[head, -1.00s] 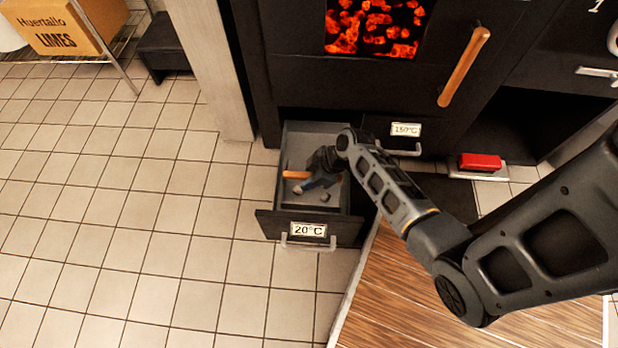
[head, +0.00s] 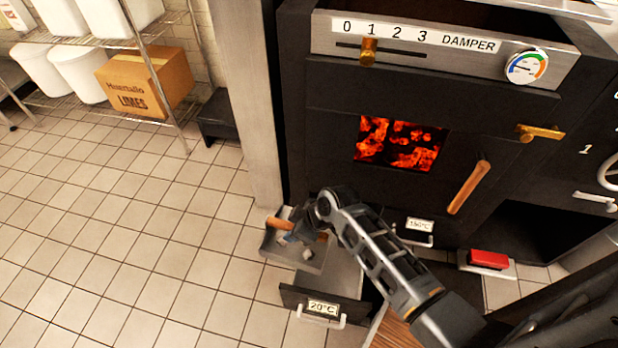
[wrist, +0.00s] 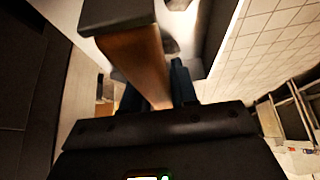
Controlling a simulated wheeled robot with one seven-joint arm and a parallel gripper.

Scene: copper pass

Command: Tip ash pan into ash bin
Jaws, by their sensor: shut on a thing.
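I cannot identify an ash bin in either view.
The black oven (head: 330,135) with glowing coals stands behind the drawer. A grey post (head: 248,110) rises at its left. A small black stand (head: 221,118) and a wire shelf with a cardboard box (head: 143,82) are farther left. The tiled floor (head: 130,240) at left is clear.

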